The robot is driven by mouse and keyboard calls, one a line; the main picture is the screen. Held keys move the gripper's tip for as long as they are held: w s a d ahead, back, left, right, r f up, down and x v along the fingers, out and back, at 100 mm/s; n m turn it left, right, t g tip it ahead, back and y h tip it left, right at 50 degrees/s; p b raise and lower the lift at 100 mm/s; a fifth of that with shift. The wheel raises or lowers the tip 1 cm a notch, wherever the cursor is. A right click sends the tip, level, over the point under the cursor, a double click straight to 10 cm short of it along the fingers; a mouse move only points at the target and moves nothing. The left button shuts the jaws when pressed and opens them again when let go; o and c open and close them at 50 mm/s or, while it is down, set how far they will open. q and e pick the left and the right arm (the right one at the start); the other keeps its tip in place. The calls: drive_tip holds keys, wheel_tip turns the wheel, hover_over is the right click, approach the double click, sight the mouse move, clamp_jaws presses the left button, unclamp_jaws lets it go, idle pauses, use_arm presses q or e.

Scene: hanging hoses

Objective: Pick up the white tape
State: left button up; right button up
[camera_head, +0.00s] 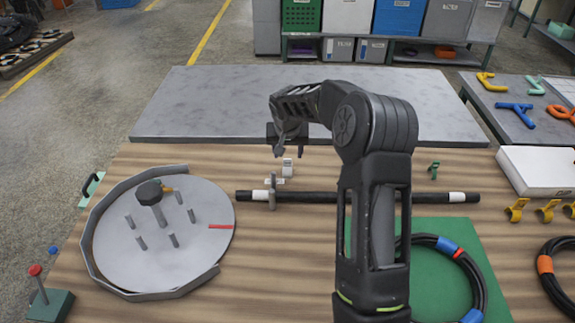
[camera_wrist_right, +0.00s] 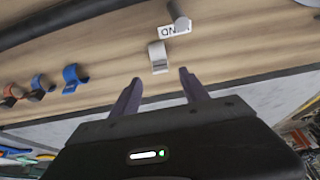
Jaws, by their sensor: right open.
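A small white curved piece, which I take as the white tape (camera_head: 287,166), stands on the wooden table near its far edge. It also shows in the right wrist view (camera_wrist_right: 158,57), just beyond and between my fingertips. My right gripper (camera_head: 290,152) is above and just behind it in the head view, with its fingers apart. In the right wrist view the right gripper (camera_wrist_right: 159,76) is open and empty, and nothing touches the white piece. My left gripper is in neither view.
A white label (camera_wrist_right: 174,29) and a grey post (camera_head: 272,190) stand close to the white piece. A black rod (camera_head: 320,197) with white bands lies in front. A round grey board (camera_head: 185,255) with pegs is at left. A green mat (camera_head: 455,232) with a coiled hose is at right.

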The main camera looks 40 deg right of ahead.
sight(287, 160)
drive_tip(key=shift+w+f, duration=0.1)
drive_tip(key=shift+f, duration=0.15)
drive_tip(key=shift+f, duration=0.15)
drive_tip(key=p+x, duration=0.2)
drive_tip(key=x, duration=0.2)
drive_tip(key=shift+f, duration=0.2)
drive_tip(key=shift+w+f, duration=0.1)
drive_tip(key=shift+f, duration=0.15)
clamp_jaws()
idle(0.5)
